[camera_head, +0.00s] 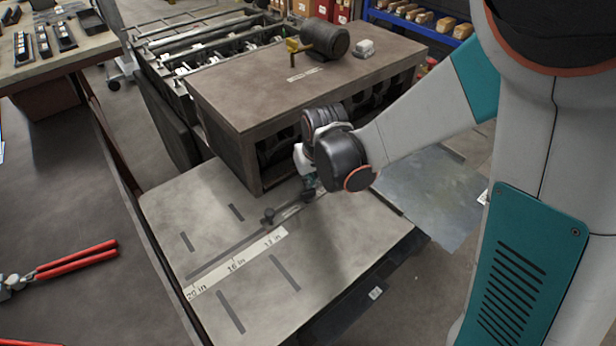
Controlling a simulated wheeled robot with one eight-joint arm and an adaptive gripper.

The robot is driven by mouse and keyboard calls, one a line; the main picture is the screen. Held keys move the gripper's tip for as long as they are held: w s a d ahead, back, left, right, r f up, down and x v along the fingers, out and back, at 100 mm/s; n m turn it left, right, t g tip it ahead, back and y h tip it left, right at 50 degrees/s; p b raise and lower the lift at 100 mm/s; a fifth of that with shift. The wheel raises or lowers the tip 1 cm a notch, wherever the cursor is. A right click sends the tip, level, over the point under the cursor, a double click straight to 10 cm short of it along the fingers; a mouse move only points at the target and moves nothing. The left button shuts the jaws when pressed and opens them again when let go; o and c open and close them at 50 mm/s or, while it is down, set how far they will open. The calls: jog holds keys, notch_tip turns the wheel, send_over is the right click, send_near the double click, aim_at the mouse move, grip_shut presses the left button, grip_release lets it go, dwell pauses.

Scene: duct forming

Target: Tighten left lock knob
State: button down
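A dark gauge bar (289,211) lies on the grey feed table beside the printed inch scale. My gripper (309,186) points down at the bar's right part, close to the front of the machine housing. Its fingers are small and partly hidden by my dark wrist. I cannot tell whether they touch anything or how far apart they are. Any other knob under the gripper or behind my wrist is hidden.
The feed table (190,215) has several dark slots and a scale strip (235,262). The brown machine housing (300,80) rises just behind my gripper, with a black motor (325,40) on top. Red-handled pliers (75,260) lie on the left bench. The table's front is clear.

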jog(key=shift+d+m+h, duration=0.25)
jog(key=shift+m+h, duration=0.15)
jog(key=shift+m, duration=0.7)
jog(key=shift+s+d+m+h+b, duration=0.2)
jog(key=shift+m+h+b, duration=0.15)
jog(key=shift+m, duration=0.55)
jog(key=m, duration=0.1)
jog(key=m+h, duration=0.1)
jog(key=m, duration=0.1)
jog(key=shift+s+d, duration=0.2)
jog(key=shift+d, duration=0.1)
jog(key=m, duration=0.2)
jog(key=m+h, duration=0.1)
jog(key=m, duration=0.1)
jog(key=s+m+g, duration=0.1)
jog(key=shift+s+d+m+b, duration=0.1)
jog(key=shift+d+m+b, duration=0.25)
jog(key=shift+m+b, duration=0.05)
jog(key=shift+s+h, duration=0.1)
jog(key=shift+h, duration=0.15)
jog(key=shift+d, duration=0.15)
